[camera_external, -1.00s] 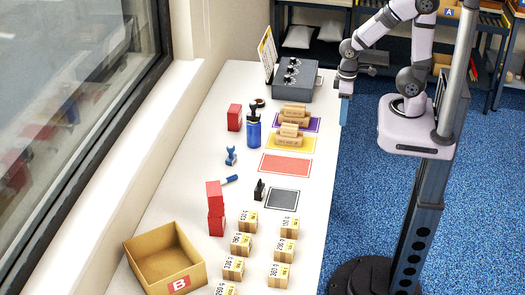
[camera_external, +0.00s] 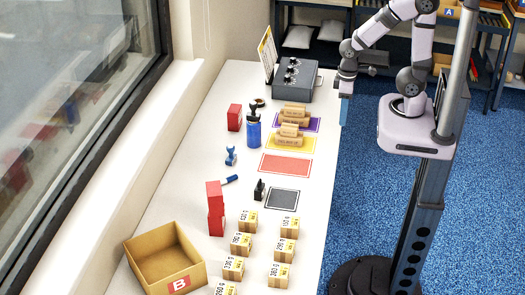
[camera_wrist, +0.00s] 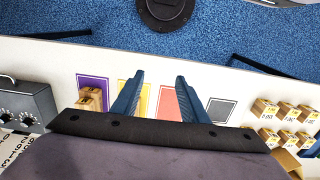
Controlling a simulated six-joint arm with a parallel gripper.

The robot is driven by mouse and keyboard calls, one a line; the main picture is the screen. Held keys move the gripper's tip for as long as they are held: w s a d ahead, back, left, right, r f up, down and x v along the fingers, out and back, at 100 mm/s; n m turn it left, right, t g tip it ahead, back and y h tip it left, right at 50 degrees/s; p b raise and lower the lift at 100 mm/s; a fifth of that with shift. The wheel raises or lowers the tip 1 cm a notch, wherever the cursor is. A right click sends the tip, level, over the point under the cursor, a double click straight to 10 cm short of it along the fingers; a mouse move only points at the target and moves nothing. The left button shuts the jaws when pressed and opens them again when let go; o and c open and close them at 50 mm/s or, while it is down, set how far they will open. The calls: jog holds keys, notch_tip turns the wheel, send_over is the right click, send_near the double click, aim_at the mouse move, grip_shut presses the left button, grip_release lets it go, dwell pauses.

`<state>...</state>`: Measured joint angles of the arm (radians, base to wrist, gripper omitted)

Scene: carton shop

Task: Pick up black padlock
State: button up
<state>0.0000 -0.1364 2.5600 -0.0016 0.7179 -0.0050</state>
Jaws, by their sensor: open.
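A small black object, which looks like the black padlock (camera_external: 259,189), stands on the white table just left of the dark grey mat (camera_external: 283,198). It is too small to make out its details. I cannot see it in the wrist view, where my gripper may hide it. My gripper (camera_external: 344,112) hangs at the right edge of the table, well away from the padlock and farther back. In the wrist view its two blue fingers (camera_wrist: 158,80) are apart with nothing between them.
Red boxes (camera_external: 215,208), a blue holder (camera_external: 254,134), and blue stamps stand left and back. Several labelled cartons (camera_external: 282,247) and an open box B (camera_external: 190,286) are at the front. A grey metal box (camera_external: 292,80) is at the back. The red mat (camera_external: 285,164) is empty.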

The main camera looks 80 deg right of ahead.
jog(key=o, duration=0.5)
jog(key=shift+o, duration=0.2)
